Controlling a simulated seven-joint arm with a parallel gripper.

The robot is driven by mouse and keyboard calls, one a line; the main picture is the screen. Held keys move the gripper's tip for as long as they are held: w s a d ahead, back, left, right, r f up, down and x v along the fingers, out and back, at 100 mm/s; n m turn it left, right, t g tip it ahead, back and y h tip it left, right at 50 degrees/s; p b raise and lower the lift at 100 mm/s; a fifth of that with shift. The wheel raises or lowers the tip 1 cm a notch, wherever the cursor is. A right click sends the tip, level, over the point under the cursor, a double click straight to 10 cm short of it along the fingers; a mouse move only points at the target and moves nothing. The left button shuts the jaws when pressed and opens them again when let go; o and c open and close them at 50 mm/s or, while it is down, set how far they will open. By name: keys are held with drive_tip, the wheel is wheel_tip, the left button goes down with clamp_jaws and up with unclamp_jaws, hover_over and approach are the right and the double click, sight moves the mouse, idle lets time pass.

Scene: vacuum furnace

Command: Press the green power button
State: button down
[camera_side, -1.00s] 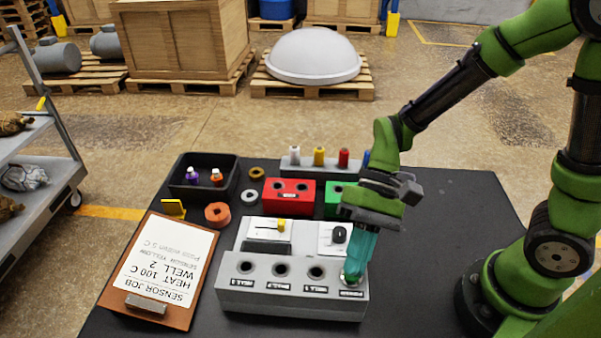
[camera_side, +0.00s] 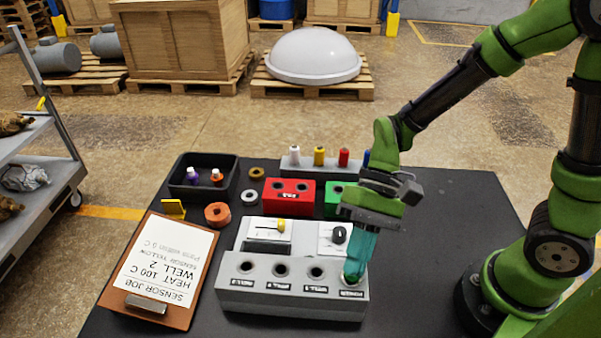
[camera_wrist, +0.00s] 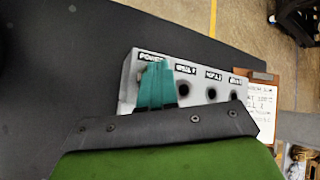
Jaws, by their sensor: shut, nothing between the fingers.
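The grey furnace block (camera_side: 290,300) stands on the black table, with several dark round wells along its top and a label marked POWER at its right end. My gripper (camera_side: 353,274) points down at that right end, its teal fingers shut with nothing between them. The fingertips are at the power button's spot and look to be touching or just above it. The green button is hidden by the fingers. In the wrist view the teal fingers (camera_wrist: 157,85) cover the spot beside the POWER label on the block (camera_wrist: 130,80).
A clipboard (camera_side: 162,265) lies left of the block. Behind are a black tray (camera_side: 180,192), a red block (camera_side: 290,195), a green block (camera_side: 335,195) and a rack with coloured pegs (camera_side: 318,165). The table's right side is clear.

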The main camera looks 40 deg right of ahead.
drive_tip(key=shift+f, duration=0.15)
idle(0.3)
drive_tip(key=shift+f, duration=0.3)
drive_tip(key=shift+r, duration=0.55)
drive_tip(key=shift+r, duration=2.9)
